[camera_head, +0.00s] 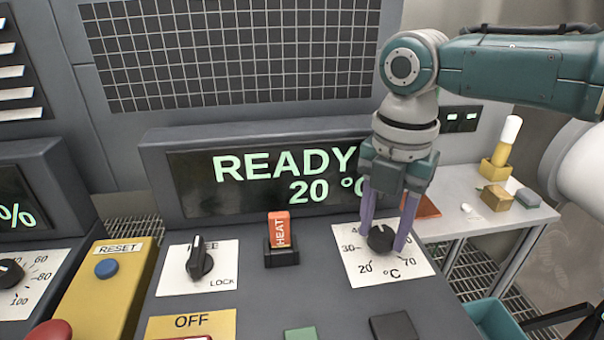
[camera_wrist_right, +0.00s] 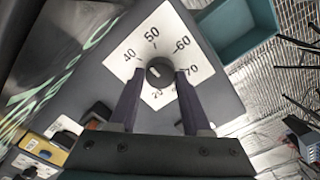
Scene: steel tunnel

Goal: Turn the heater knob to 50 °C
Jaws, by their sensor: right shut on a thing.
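The heater knob (camera_head: 381,239) is a small black dial on a white plate (camera_head: 410,272) marked in °C, with 20, 30 and 70 readable in the head view. My right gripper (camera_head: 388,240) comes down from above with its two purple fingers on opposite sides of the knob, shut on it. In the right wrist view the knob (camera_wrist_right: 159,73) sits between the fingertips, with 40, 50, 60 and 70 readable around it. I cannot tell exactly where its pointer is. The display (camera_head: 285,180) reads READY and 20 °, its right end hidden behind the gripper. My left gripper is not in view.
An orange HEAT switch (camera_head: 280,232) and a black LOCK knob (camera_head: 200,260) are left of the heater dial. A yellow RESET box (camera_head: 107,280) is farther left. A side table (camera_head: 470,228) with small items is at right, and a teal bin (camera_head: 497,320) below it.

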